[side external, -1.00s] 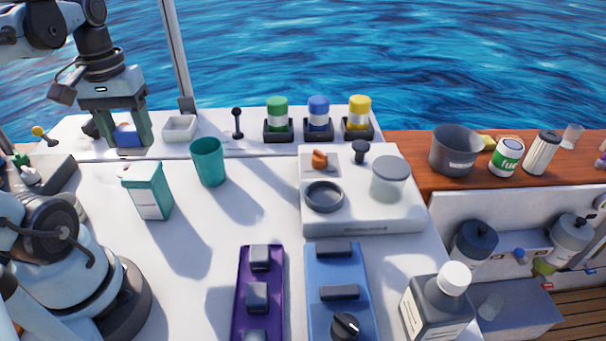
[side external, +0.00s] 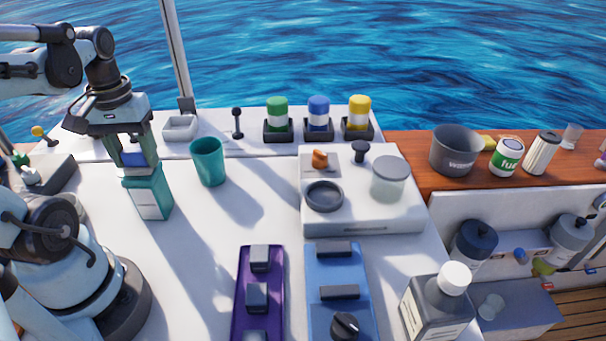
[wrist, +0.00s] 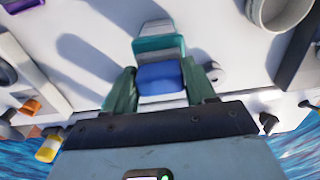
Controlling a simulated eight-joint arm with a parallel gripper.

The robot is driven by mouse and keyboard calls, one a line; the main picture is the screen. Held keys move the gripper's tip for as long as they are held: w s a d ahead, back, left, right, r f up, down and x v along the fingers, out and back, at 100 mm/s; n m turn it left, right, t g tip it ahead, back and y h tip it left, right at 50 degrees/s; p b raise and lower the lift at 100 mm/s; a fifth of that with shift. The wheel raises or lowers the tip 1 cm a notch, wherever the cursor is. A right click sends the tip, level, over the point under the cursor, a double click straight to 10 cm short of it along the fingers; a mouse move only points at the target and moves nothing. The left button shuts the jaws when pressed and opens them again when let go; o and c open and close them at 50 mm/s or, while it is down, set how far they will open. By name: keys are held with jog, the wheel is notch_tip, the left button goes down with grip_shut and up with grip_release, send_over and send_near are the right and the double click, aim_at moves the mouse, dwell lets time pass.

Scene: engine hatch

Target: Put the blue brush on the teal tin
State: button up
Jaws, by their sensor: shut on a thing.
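My gripper (side external: 138,160) is shut on the blue brush (side external: 133,158). The brush's blue block also shows between the fingers in the wrist view (wrist: 160,78). The teal tin (side external: 148,193), a boxy teal container with a white label, stands upright on the white deck. The gripper and brush are over its top, and the fingers hide part of its upper edge. In the wrist view the tin (wrist: 157,46) shows just beyond the brush. I cannot tell whether the brush touches the tin.
A teal cup (side external: 208,162) stands close to the right of the tin. A white tray (side external: 181,127) and a small black lever (side external: 237,122) are behind. A white raised panel (side external: 400,218) lies farther right. The deck in front of the cup is clear.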

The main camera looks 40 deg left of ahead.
aim_at(133, 150)
jog(key=o, duration=1.1)
notch_tip(133, 150, up, 12)
jog(key=w+d+f+m+t, duration=0.2)
jog(key=w+d+f+m, duration=0.1)
jog(key=d, duration=0.1)
jog(key=w+d+f+m+t, duration=0.2)
jog(key=w+d+f+m, duration=0.1)
jog(key=w+d+f, duration=0.1)
jog(key=w+d+f+m+t, duration=0.3)
jog(key=w+d, duration=0.1)
jog(key=d, duration=0.1)
jog(key=shift+w+d+f, duration=0.15)
jog(key=shift+d+f, duration=0.1)
jog(key=shift+f, duration=0.1)
